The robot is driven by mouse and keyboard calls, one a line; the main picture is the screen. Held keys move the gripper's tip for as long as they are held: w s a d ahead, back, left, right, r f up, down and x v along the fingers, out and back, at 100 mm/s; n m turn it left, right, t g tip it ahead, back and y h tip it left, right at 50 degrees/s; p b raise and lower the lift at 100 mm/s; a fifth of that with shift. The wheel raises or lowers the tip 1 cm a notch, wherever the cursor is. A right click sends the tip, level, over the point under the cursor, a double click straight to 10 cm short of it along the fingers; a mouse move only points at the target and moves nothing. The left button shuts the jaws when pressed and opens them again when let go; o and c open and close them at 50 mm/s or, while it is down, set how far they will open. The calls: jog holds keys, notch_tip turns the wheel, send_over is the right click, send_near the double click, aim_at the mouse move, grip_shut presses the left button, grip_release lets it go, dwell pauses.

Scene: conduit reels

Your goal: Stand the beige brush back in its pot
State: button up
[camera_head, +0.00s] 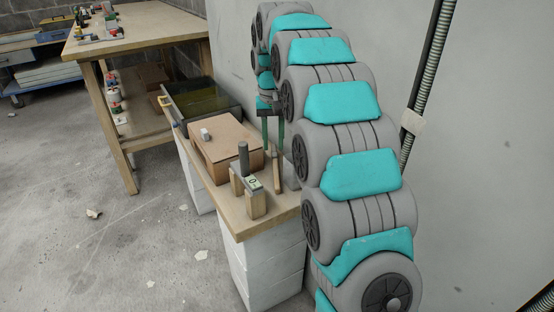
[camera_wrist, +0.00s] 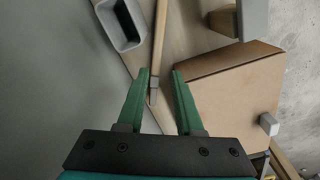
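The beige brush (camera_wrist: 159,40) lies on the wooden bench top in the wrist view, its handle toward the top and its ferrule end toward my fingers. It also shows in the head view (camera_head: 276,172), beside my arm. The grey pot (camera_wrist: 122,22), hollow and empty inside, is left of the handle in the wrist view. In the head view the pot (camera_head: 290,176) is partly hidden by my arm. My gripper (camera_wrist: 160,72) is open, with green fingers either side of the brush's ferrule end in the picture. Whether they touch it cannot be told. My gripper also shows in the head view (camera_head: 273,146).
A cardboard box (camera_head: 225,147) with a small white block (camera_head: 205,134) stands left of the brush. A dark tray (camera_head: 203,98) is at the far end. A wall is right.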

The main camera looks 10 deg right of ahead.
aim_at(275, 163)
jog(key=shift+w+d+r, duration=0.1)
jog(key=shift+w+r, duration=0.1)
jog(key=shift+w, duration=0.05)
jog(key=shift+f, duration=0.2)
jog(key=f, duration=0.7)
jog(key=shift+d+f, duration=0.2)
jog(key=shift+d, duration=0.05)
jog(key=shift+w, duration=0.1)
grip_shut()
